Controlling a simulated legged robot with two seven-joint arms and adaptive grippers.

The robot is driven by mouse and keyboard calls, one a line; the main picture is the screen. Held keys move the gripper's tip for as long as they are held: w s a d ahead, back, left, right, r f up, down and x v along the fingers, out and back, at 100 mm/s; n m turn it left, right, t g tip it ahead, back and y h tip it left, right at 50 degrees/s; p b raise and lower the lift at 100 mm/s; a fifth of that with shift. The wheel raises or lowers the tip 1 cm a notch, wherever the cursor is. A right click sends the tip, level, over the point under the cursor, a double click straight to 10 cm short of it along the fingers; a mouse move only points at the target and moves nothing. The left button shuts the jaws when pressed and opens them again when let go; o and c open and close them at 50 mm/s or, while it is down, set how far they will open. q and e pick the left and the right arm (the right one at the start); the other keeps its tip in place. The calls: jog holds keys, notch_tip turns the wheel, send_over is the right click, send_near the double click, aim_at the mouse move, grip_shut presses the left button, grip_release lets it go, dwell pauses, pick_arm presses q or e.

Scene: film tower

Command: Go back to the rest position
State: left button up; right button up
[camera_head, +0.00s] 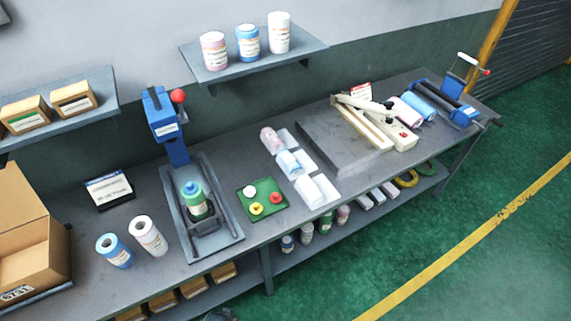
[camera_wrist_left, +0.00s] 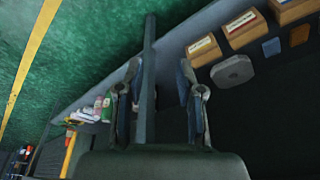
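My left gripper (camera_wrist_left: 160,68) shows in the left wrist view with its two fingers spread apart and nothing held between them. A dark upright post of the bench shows behind the gap between the fingers; I cannot tell how far away it is. In the head view only a small dark piece, perhaps of my left gripper, shows at the bottom edge, below the bench front. My right gripper is in neither view. The workbench (camera_head: 250,150) stands in front of me, and no arm reaches over its top in the head view.
A blue press (camera_head: 163,125) stands over a tray holding a green bottle (camera_head: 196,198). Rolls, a green tray (camera_head: 247,205), a sealer (camera_head: 375,125) and a cardboard box (camera_head: 30,240) are on the bench. A lower shelf (camera_head: 330,228) holds several items. The green floor (camera_head: 470,260) at right is clear.

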pick_arm(q)
jog(key=s+a+f+g, duration=0.1)
jog(key=s+f, duration=0.3)
jog(key=f, duration=0.4)
jog(key=s+f, duration=0.3)
jog(key=f, duration=0.5)
jog(key=s+a+f, duration=0.2)
jog(key=s+f, duration=0.7)
jog(key=s, duration=0.4)
jog(key=shift+s+a+f+g+b, duration=0.2)
jog(key=shift+a+f+g+b, duration=0.1)
jog(key=shift+g+b, duration=0.1)
